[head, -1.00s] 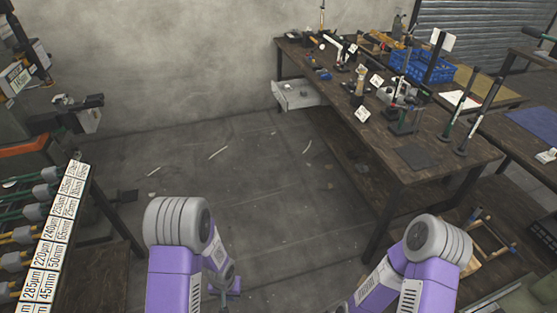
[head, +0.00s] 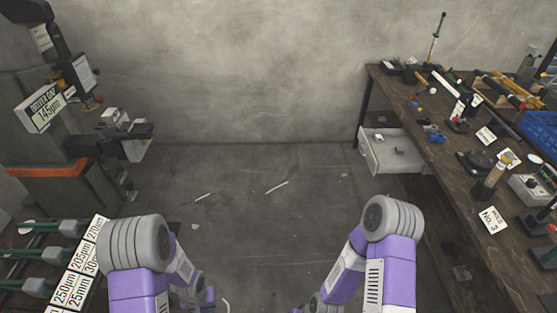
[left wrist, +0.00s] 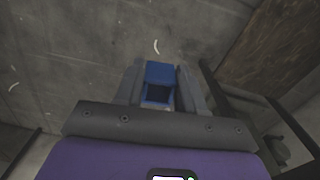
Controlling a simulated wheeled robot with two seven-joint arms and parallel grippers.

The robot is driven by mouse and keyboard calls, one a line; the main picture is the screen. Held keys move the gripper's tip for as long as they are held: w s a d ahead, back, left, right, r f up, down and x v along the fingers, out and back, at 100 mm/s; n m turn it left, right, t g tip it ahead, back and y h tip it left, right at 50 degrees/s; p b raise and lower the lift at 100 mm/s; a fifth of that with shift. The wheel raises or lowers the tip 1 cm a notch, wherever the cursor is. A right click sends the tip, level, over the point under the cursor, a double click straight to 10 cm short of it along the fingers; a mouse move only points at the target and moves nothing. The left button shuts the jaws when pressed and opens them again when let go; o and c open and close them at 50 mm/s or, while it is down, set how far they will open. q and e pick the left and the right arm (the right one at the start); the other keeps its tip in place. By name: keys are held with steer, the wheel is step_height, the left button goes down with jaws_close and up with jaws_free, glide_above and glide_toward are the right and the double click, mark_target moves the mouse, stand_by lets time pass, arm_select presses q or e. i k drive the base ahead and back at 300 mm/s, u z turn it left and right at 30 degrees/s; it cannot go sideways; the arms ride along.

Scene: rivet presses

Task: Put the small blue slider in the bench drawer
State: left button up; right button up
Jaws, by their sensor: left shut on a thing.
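The small blue slider (left wrist: 158,82) shows in the left wrist view, between the two grey fingers of my left gripper (left wrist: 158,88). The gripper is shut on it and holds it above the floor. In the head view my left gripper (head: 207,298) is low near the bottom edge, mostly hidden by my arm, and the slider cannot be made out there. The bench drawer (head: 378,158) is a pale open box pulled out at the bench's far left end, with small grey things in it. My right gripper is not visible.
The dark wooden bench (head: 410,100) on the right carries tools, cards, small blue parts (head: 434,135) and a blue crate (head: 541,130). A press machine (head: 70,150) and a labelled rack (head: 80,265) stand on the left. The floor (head: 260,180) between is clear apart from scraps.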

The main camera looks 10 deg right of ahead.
mark_target(390, 168)
steer(key=z, duration=0.4)
steer(key=i, duration=1.4)
steer(key=z, duration=0.95)
